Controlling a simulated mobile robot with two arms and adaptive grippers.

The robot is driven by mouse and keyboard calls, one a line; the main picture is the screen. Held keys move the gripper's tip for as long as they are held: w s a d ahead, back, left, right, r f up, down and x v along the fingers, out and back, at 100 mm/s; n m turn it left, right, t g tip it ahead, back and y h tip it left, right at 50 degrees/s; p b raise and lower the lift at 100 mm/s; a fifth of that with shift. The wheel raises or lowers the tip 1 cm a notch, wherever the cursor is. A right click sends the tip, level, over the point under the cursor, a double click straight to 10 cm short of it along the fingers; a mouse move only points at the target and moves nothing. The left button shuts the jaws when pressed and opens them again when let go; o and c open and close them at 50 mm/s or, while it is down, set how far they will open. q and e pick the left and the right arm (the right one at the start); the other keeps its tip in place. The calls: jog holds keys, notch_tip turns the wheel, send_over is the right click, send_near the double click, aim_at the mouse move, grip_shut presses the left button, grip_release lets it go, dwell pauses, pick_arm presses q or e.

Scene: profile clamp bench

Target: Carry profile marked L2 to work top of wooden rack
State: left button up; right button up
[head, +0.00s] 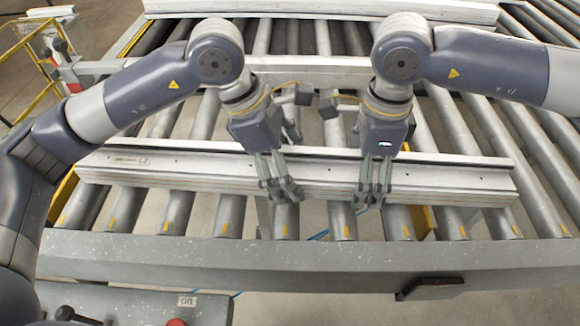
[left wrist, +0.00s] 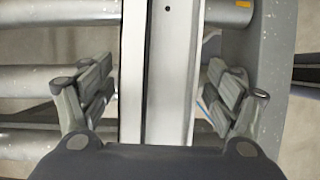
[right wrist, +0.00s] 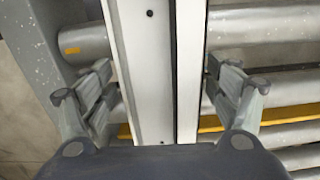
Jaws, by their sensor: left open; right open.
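A long pale metal profile (head: 215,178) lies across the rollers in front of me. A small label sits near its left end; its characters are too small to read surely. My left gripper (head: 281,190) is open at the profile, left of my right gripper. In the left wrist view the profile (left wrist: 175,75) runs between the spread fingers (left wrist: 160,92), with gaps at the sides. My right gripper (head: 374,190) is also open at the profile. In the right wrist view the profile (right wrist: 150,75) passes between its fingers (right wrist: 160,90). I see no wooden rack.
The profile lies on a roller conveyor (head: 300,262) with a grey front rail. Another pale profile or beam (head: 320,74) lies behind it, and one more (head: 330,8) at the far back. A yellow frame (head: 25,55) stands at far left. A dark bracket (head: 430,287) sits at the front rail.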

aim_at(301, 167)
pick_arm(q)
grip_shut()
pick_arm(e)
grip_shut()
pick_arm(q)
jog(key=shift+r, duration=0.2)
pick_arm(e)
jog(key=shift+r, duration=0.15)
